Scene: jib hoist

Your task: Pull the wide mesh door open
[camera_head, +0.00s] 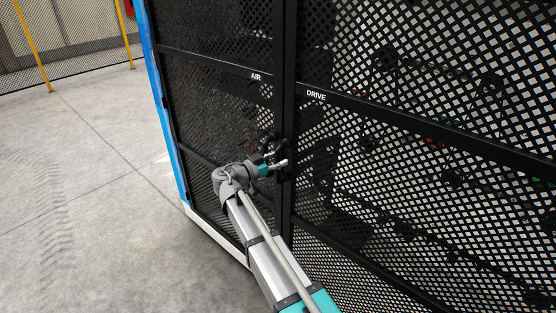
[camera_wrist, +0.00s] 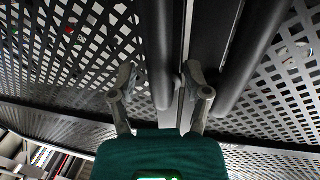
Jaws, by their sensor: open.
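The wide mesh door (camera_head: 400,122), marked DRIVE, fills the right of the head view and stands flush with its frame. The narrower mesh door marked AIR (camera_head: 228,68) stands left of it. My gripper (camera_head: 278,164) is at the seam between them, beside dark handles that are hard to tell apart there. In the wrist view, my gripper (camera_wrist: 158,78) is open, its fingers on either side of a dark upright bar (camera_wrist: 158,45). A second dark bar (camera_wrist: 252,45) lies outside the right finger. I cannot tell which bar belongs to the wide door, or whether either finger touches.
A blue edge post (camera_head: 160,95) bounds the enclosure on the left. Open grey concrete floor (camera_head: 90,210) lies left of it. Yellow posts (camera_head: 33,45) and a fence stand far back. Machinery shows dimly behind the mesh.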

